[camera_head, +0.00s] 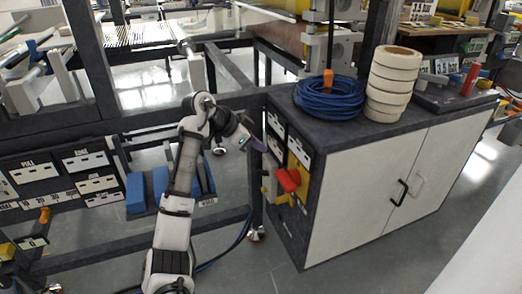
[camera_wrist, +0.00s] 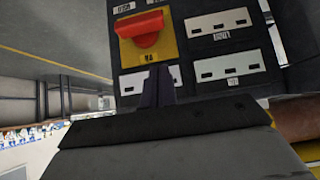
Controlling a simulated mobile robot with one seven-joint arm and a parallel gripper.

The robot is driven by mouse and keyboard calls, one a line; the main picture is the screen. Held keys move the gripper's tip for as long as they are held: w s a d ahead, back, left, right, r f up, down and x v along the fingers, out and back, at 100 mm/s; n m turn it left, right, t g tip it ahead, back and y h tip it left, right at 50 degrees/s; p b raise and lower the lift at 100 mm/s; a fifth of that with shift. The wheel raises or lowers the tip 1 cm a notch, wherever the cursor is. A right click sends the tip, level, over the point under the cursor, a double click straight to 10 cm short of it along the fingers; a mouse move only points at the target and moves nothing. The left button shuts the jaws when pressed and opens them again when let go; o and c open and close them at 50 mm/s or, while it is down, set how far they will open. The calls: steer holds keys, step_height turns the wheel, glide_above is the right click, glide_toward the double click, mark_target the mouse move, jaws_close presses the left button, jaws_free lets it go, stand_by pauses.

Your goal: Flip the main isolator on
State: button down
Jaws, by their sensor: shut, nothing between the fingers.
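The main isolator is a red handle (camera_head: 288,180) on a yellow plate (camera_head: 299,152), on the dark narrow end of a cabinet. In the wrist view the red handle (camera_wrist: 142,30) lies across its yellow plate near the top. My gripper (camera_head: 258,145) is beside this panel, to the upper left of the handle in the head view. I cannot tell whether the fingertips touch the panel.
White slotted plates (camera_wrist: 218,21) surround the isolator. The cabinet has white doors (camera_head: 365,185) and carries a blue cable coil (camera_head: 330,97) and a stack of cream rolls (camera_head: 393,82). A dark machine frame (camera_head: 160,126) stands behind my arm.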

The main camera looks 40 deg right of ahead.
glide_above(282, 171)
steer(key=a, duration=0.3)
step_height(282, 171, down, 5)
steer(key=f, duration=0.4)
steer(key=shift+w+d+f, duration=0.2)
steer(key=shift+w+f, duration=0.05)
steer(key=shift+f, duration=0.05)
steer(key=shift+d, duration=0.1)
steer(key=shift+w+p, duration=0.1)
steer(key=shift+p, duration=0.2)
